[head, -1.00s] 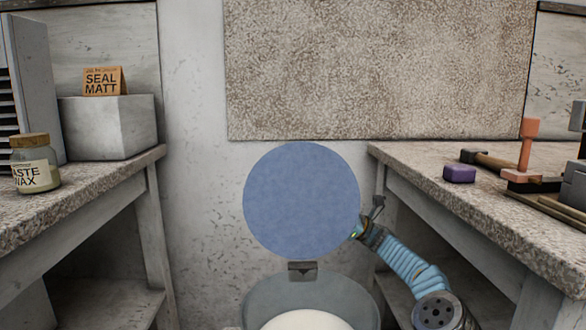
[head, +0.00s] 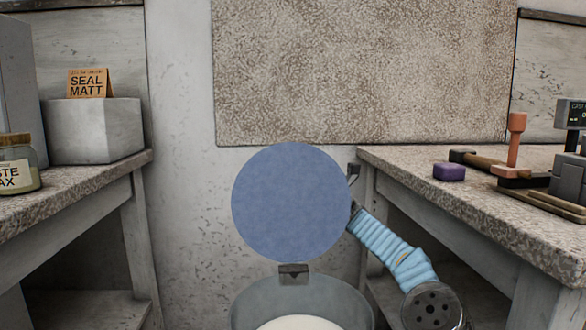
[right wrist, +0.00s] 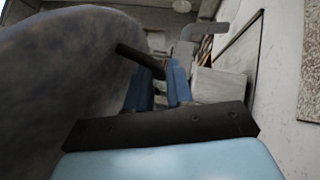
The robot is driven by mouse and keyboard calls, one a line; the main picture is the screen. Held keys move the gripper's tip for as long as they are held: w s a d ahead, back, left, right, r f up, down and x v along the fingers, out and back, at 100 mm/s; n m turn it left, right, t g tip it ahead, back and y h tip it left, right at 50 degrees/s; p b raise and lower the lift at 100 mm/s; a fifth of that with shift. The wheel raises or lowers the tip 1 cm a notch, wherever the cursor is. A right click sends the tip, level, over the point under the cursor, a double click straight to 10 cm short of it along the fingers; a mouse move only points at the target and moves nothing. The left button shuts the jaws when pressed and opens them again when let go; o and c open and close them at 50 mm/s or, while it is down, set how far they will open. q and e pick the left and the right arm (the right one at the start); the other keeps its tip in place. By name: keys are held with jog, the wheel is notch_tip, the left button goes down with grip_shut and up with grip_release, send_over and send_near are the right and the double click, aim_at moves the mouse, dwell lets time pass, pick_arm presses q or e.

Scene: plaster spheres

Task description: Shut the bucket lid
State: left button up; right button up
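The bucket lid (head: 291,203) is a blue disc standing upright above the bucket's far rim, on a dark hinge (head: 294,275). The grey bucket (head: 250,300) is open at the bottom of the head view, with a white rounded thing inside. My right arm reaches up from the lower right. My right gripper is mostly hidden behind the lid's right edge in the head view. In the right wrist view the gripper (right wrist: 162,80) shows a gap between its fingers, and the lid (right wrist: 60,90) fills the left side. Whether they touch is unclear. My left gripper is out of view.
The right bench (head: 440,202) holds a purple block (head: 449,172), a mallet and other tools, close to my right arm. The left bench (head: 60,190) holds a jar (head: 18,165) and a pale block (head: 95,130) with a sign. A wall stands behind the lid.

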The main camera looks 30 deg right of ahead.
grip_shut()
jog(key=shift+s+a, duration=0.1)
dwell(0.3)
jog(key=shift+s+a+r+n+g, duration=0.25)
jog(key=shift+s+r+n+g, duration=0.15)
jog(key=shift+n+g, duration=0.35)
jog(key=s+a+n+g+h+b, duration=0.1)
jog(key=s+a+n+g, duration=0.1)
jog(key=s+n, duration=0.3)
jog(key=s+a+r+n+g+h, duration=0.1)
jog(key=s+a+n+g+h, duration=0.1)
jog(key=s+a+n+g, duration=0.1)
jog(key=shift+s+a+r+n+g+b, duration=0.2)
jog(key=shift+s+n+g+b, duration=0.2)
jog(key=shift+s+n+g, duration=0.7)
jog(key=shift+w+g, duration=0.2)
jog(key=shift+g, duration=0.15)
